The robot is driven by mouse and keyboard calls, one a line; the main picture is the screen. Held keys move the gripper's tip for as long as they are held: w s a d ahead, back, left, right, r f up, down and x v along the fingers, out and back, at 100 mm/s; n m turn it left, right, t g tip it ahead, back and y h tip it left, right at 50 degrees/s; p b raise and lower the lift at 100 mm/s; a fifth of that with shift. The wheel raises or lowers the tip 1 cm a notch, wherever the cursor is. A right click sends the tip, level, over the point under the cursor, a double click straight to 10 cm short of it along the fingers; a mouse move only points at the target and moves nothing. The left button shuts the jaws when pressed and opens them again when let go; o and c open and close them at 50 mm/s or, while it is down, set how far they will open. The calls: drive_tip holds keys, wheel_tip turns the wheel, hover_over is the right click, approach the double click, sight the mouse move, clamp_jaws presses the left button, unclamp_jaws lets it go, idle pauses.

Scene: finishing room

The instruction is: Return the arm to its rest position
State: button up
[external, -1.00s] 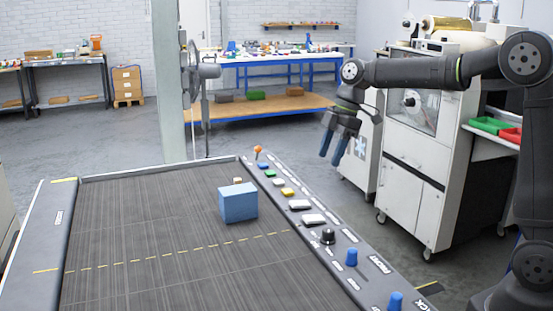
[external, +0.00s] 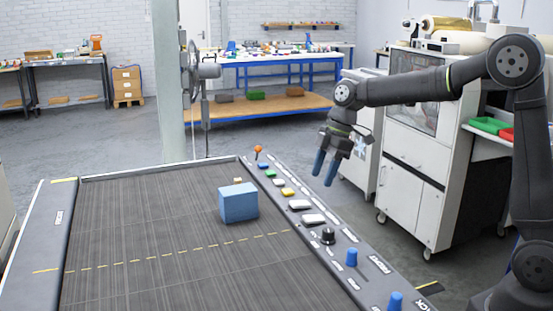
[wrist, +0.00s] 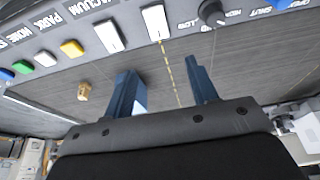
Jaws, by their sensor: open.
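My gripper (external: 326,168) has blue fingers and hangs in the air beyond the right edge of the dark bed, pointing down and slightly left. It is open and nothing shows between its fingers. In the wrist view my gripper (wrist: 165,88) shows its two blue fingers spread apart, with the control strip beyond them. A blue box (external: 238,203) sits on the bed, apart from my gripper. In the wrist view the box (wrist: 140,95) is mostly hidden behind the left finger.
The dark bed (external: 150,240) has a control strip (external: 313,219) with buttons and knobs along its right side. A small tan block (external: 237,181) lies behind the box. A white cabinet machine (external: 415,160) stands behind my arm. A post (external: 168,80) rises behind the bed.

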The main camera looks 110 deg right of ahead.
sight(307, 218)
drive_tip(key=x, duration=1.1)
drive_tip(key=shift+w+f, duration=0.1)
drive_tip(key=shift+f, duration=0.3)
drive_tip(key=shift+r, duration=0.1)
